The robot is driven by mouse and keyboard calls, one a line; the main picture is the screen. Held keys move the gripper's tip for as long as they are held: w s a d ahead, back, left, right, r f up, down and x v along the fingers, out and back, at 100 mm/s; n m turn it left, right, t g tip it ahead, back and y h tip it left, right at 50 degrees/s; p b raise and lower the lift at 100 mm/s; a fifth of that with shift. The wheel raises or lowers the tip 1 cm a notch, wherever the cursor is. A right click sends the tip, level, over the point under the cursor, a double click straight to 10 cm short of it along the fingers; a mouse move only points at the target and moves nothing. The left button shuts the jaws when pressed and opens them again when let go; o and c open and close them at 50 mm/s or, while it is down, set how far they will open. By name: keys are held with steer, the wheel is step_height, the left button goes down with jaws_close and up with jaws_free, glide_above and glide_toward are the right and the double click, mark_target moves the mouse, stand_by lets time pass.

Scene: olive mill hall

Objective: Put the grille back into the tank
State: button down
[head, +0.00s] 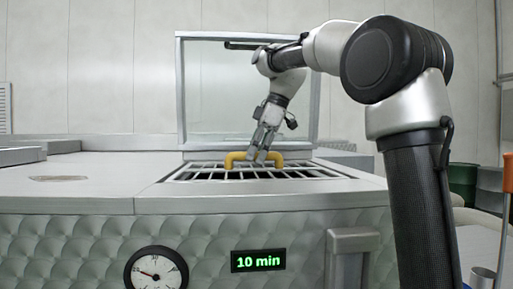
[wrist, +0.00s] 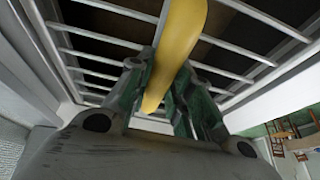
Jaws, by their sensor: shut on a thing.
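The grille (head: 290,174) is a frame of pale metal bars with a yellow handle (head: 236,158) on top. In the head view it lies at the top opening of the quilted metal tank (head: 100,205); I cannot tell whether it is fully seated. My gripper (head: 262,156) reaches down over the middle of the handle and is shut on it. In the wrist view the yellow handle (wrist: 176,50) runs between the fingers (wrist: 165,95), with the grille's bars (wrist: 100,57) behind it. Dark space shows between the bars.
A clear raised lid (head: 220,90) stands behind the opening. A gauge (head: 156,270) and a display reading "10 min" (head: 258,260) are on the tank's front. A green drum (head: 463,182) and an orange-handled tool (head: 507,175) stand at the right. The tank's left top is mostly clear.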

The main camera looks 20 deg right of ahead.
steer(key=shift+f, duration=0.15)
steer(key=c, duration=1.2)
jaws_free()
steer(key=v, duration=1.2)
steer(key=shift+s+a, duration=0.1)
steer(key=shift+s, duration=0.05)
